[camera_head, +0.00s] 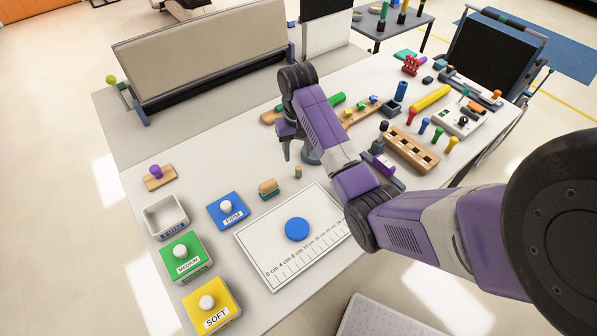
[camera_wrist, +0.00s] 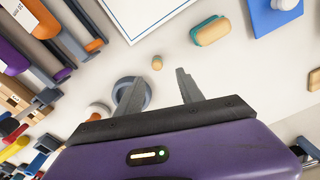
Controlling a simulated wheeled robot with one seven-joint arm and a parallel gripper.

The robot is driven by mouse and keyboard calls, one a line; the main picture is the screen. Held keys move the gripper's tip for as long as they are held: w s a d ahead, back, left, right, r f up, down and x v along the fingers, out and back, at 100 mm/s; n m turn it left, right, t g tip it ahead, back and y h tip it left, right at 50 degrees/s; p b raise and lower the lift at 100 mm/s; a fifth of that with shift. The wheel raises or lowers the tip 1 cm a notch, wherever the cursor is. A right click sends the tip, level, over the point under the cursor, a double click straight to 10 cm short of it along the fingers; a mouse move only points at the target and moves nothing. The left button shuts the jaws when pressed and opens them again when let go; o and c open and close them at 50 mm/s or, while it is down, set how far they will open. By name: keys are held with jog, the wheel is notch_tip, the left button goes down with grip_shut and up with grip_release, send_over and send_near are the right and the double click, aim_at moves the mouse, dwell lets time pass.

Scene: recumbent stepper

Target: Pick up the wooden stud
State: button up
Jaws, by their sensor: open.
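A small tan wooden stud (camera_head: 298,172) stands on the white table between the ruler board and my gripper. In the wrist view the stud (camera_wrist: 157,62) is a small tan round piece just beyond the fingertips, roughly in line with the gap between them. My gripper (camera_wrist: 158,84) is open and nothing shows between its two grey fingers. In the head view my gripper (camera_head: 284,150) hangs over the table, a little left of and behind the stud, apart from it.
A blue-grey round piece (camera_wrist: 126,88) lies beneath the left finger. A tan-and-teal block (camera_head: 268,188) is left of the stud. The white ruler board (camera_head: 262,262) with a blue disc (camera_head: 297,229) lies nearer. A blue FIRM block (camera_head: 228,210) is farther left. Bare table surrounds the stud.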

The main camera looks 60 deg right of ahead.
aim_at(299, 168)
jog(key=shift+s+a+f, duration=0.2)
jog(key=shift+s+f, duration=0.1)
notch_tip(299, 168, down, 7)
jog(key=shift+s+d+f+p, duration=0.1)
jog(key=shift+d+f+p, duration=0.05)
jog(key=shift+p, duration=0.4)
jog(key=shift+c, duration=0.5)
grip_shut()
